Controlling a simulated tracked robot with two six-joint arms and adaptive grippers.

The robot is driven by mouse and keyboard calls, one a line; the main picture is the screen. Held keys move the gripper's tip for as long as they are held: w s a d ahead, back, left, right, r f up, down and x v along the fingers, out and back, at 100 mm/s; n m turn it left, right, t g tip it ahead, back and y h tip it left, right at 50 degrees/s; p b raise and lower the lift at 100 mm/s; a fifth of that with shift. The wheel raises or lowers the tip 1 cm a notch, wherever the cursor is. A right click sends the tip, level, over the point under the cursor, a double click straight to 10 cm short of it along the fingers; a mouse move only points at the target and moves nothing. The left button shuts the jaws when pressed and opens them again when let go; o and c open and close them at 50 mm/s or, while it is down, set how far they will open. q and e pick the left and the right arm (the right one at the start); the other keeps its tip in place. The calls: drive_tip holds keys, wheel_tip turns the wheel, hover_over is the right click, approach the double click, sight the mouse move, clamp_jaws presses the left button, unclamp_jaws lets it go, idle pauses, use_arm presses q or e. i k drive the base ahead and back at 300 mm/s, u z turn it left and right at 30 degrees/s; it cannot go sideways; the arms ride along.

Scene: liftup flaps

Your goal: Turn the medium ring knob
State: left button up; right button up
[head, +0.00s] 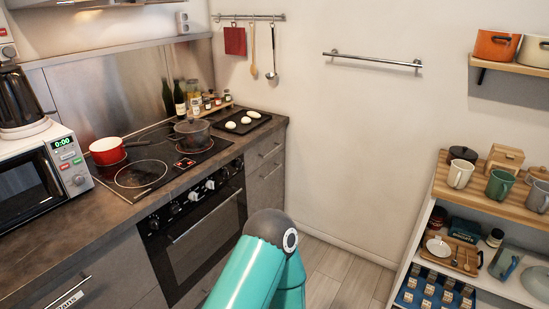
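A row of several knobs runs along the front panel (183,207) of the black stove, above the oven door (205,236). Two light-coloured knobs (194,196) sit mid-row with dark knobs on either side. I cannot tell which one is the medium ring knob; any labels are too small to read. The dark cooktop (150,176) above has ring outlines. A red saucepan (107,151) and a grey lidded pot (192,133) stand on it. Neither of my grippers is in view; only a teal link and grey joint of my arm show at bottom centre.
A microwave (62,165) stands on the counter at left. A dark tray (240,122) with pale round pieces lies right of the cooktop. A shelf unit (440,195) with mugs stands at right. Floor (345,275) is open between counter and shelf.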

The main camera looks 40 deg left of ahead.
sight(238, 164)
drive_tip(key=u, duration=0.3)
drive_tip(key=i, duration=1.25)
drive_tip(key=u, duration=1.35)
drive_tip(key=i, duration=0.75)
drive_tip(key=u, duration=0.45)
drive_tip(key=k, duration=0.9)
drive_tip(key=u, duration=0.2)
drive_tip(key=i, duration=0.9)
drive_tip(key=z, duration=0.1)
